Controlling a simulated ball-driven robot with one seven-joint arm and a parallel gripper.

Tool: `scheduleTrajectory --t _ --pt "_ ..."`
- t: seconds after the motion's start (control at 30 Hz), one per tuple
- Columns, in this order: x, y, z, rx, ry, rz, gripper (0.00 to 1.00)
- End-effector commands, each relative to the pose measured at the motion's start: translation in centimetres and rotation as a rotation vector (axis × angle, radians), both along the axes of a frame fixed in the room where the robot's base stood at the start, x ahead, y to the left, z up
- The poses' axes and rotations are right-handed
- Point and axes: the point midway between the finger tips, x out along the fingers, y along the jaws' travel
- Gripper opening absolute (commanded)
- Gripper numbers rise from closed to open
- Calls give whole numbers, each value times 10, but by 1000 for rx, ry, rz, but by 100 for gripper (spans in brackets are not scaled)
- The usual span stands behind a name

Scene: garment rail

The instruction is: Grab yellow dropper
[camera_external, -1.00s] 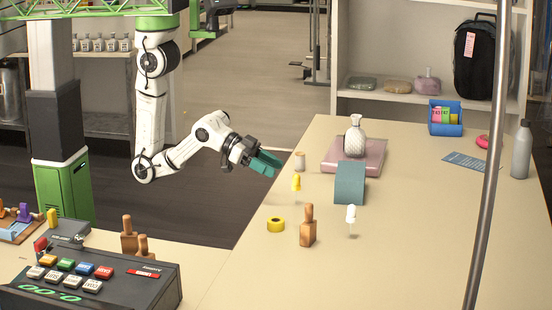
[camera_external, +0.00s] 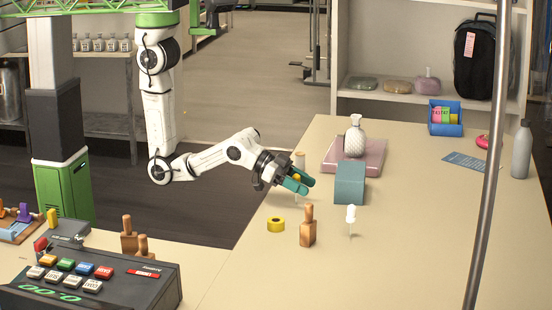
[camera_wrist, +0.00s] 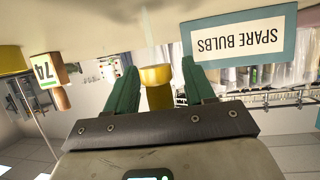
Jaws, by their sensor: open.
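The yellow dropper (camera_external: 297,178) stands on the table, partly hidden by my gripper in the external view. In the wrist view the dropper's yellow top (camera_wrist: 156,76) shows between the two green fingers. My gripper (camera_external: 302,184) is open, with its fingers low over the table on either side of the dropper. In the wrist view the gripper (camera_wrist: 158,82) has a gap between each finger and the dropper, wider on the right.
A yellow tape roll (camera_external: 276,225), a wooden-handled stamp (camera_external: 308,228) and a white dropper (camera_external: 351,218) stand nearer the front. A jar (camera_external: 299,160) is behind.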

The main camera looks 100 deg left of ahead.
Motion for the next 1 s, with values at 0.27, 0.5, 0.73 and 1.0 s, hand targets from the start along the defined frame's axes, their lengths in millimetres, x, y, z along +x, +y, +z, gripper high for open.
scheduleTrajectory --t 0.27,0.5,0.73,1.0 --pt "1 0 0 0 -1 0 49" --pt "1 0 0 0 -1 0 26" --pt "1 0 0 0 -1 0 4" --pt "1 0 1 0 -1 0 2"
